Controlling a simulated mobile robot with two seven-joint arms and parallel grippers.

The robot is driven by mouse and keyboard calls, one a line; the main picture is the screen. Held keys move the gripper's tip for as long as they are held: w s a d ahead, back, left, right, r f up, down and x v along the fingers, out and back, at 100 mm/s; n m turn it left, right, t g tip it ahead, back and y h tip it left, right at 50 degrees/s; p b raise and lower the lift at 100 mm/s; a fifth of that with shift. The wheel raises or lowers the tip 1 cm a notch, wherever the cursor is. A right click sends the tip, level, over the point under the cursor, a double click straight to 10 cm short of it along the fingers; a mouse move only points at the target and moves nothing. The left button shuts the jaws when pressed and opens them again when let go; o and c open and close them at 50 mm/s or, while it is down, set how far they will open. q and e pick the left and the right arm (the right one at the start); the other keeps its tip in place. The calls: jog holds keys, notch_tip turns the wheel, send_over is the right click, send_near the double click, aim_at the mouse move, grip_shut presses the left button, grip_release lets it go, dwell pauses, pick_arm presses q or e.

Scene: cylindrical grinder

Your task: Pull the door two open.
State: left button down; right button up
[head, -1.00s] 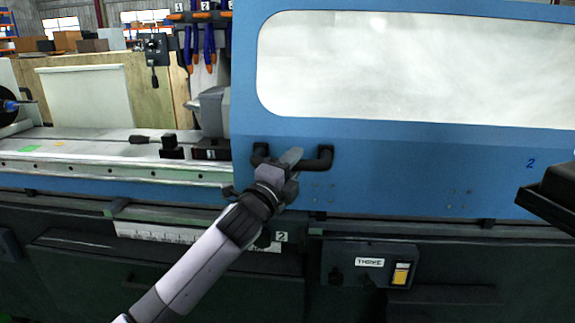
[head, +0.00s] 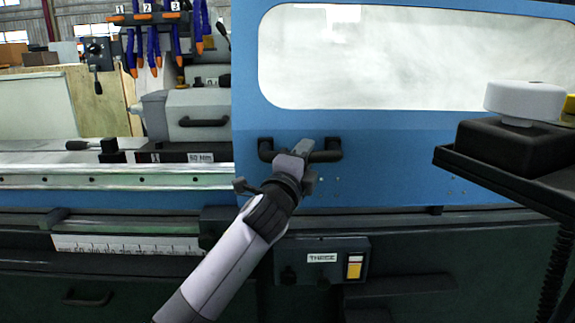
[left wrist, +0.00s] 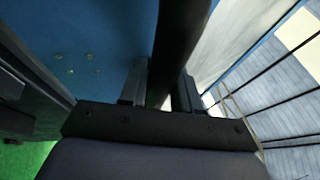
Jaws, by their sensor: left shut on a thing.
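Door two (head: 400,150) is the large blue panel with a wide window, filling the right of the head view. Its dark bar handle (head: 331,150) sits near the lower left corner. My left gripper (head: 298,151) is shut on this handle, about mid-bar. In the left wrist view the dark handle bar (left wrist: 180,40) passes between the two fingers of my left gripper (left wrist: 162,88). To the left of the door's edge, a grey machine housing (head: 190,115) lies exposed. My right gripper is not in view.
A black box with a white knob (head: 525,100) sticks out at the right, in front of the door. A control box marked THREE (head: 322,261) is below the door. Blue hoses with orange tips (head: 150,40) hang at the upper left. The machine bed (head: 100,178) runs left.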

pick_arm(q)
jog(key=shift+d+r, duration=0.1)
jog(key=shift+d, duration=0.35)
jog(key=c, duration=0.9)
grip_release()
jog(key=shift+v, duration=3.6)
